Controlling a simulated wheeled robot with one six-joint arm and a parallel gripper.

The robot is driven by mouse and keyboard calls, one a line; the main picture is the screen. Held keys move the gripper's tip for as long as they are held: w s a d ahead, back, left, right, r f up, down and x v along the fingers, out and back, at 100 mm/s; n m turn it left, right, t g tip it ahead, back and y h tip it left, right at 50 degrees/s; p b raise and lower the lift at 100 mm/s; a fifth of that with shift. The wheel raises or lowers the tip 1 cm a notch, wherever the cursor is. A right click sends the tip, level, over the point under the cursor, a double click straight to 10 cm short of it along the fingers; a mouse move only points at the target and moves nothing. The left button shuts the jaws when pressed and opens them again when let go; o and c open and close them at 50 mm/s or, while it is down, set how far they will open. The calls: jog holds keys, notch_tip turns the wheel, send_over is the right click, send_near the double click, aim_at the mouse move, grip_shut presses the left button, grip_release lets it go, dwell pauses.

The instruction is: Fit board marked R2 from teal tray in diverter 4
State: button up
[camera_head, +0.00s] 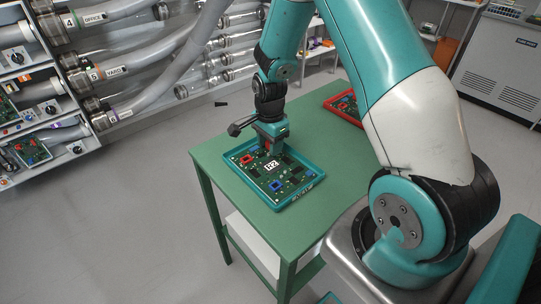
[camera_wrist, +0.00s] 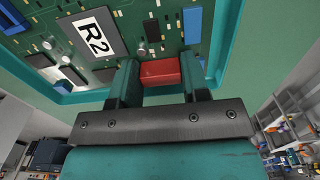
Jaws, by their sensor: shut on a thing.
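The green board marked R2 (camera_head: 273,166) is in the teal tray (camera_head: 290,206) on the green table. Its R2 label (camera_wrist: 92,36) is large in the wrist view, with the tray rim (camera_wrist: 62,97) below it. My gripper (camera_head: 271,143) is at the board's far edge, pointing down. In the wrist view my gripper (camera_wrist: 160,80) is shut on a red block (camera_wrist: 160,72) at the edge of the board. I cannot tell whether the board is raised off the tray floor. Diverter 4 (camera_head: 70,22), labelled OFFICE, is on the rack at the upper left.
Diverter 5 (camera_head: 95,74), labelled YARD, and another diverter (camera_head: 112,117) sit below diverter 4. Boards show in the rack at the left (camera_head: 32,152). A red tray (camera_head: 340,107) stands at the table's far right. Floor between table and rack is mostly clear.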

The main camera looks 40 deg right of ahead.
notch_tip(320, 180, up, 20)
dwell(0.4)
dwell(1.0)
